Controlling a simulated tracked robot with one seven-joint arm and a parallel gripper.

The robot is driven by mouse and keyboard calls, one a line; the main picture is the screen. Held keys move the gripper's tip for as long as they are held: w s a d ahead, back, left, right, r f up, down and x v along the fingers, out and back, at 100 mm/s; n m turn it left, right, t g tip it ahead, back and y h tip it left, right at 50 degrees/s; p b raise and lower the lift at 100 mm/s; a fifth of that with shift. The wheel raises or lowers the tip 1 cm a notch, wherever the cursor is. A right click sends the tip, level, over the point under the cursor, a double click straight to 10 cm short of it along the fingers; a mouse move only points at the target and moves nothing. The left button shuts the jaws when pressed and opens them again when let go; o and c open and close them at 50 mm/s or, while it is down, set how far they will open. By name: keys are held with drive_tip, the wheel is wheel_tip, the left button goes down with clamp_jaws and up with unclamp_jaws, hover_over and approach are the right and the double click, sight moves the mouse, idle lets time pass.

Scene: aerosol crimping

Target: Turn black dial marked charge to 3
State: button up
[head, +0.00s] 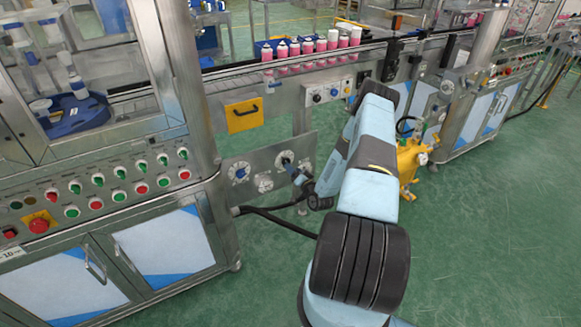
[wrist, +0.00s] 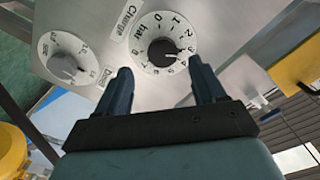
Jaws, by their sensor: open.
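The black dial marked Charge (wrist: 162,51) is a round black knob on a white numbered scale with "bar" on it. Its white pointer mark appears on the side of the 3 and 4, but the exact reading is too small to tell. My gripper (wrist: 163,86) is open and empty, its two dark fingers spread to either side of the dial's lower edge in the wrist view. They do not grip the knob. In the head view my gripper (head: 298,174) is close to the panel, just right of a white-faced dial (head: 285,159), which it partly covers.
A second dial (wrist: 65,57) with a pale knob sits left of Charge in the wrist view. A yellow tank (head: 411,160) stands right. Pink cans (head: 307,47) line the conveyor above.

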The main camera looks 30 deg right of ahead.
sight(286, 161)
drive_tip(key=s, duration=0.8)
drive_tip(key=shift+s+d, duration=0.2)
drive_tip(key=shift+s, duration=0.15)
drive_tip(key=w+n, duration=0.4)
drive_tip(key=w, duration=0.9)
drive_tip(key=shift+a+n, duration=0.3)
drive_tip(key=shift+a, duration=0.1)
drive_tip(key=shift+w+r, duration=0.1)
drive_tip(key=shift+c, duration=0.3)
drive_tip(key=c, duration=1)
drive_tip(key=shift+n, duration=0.3)
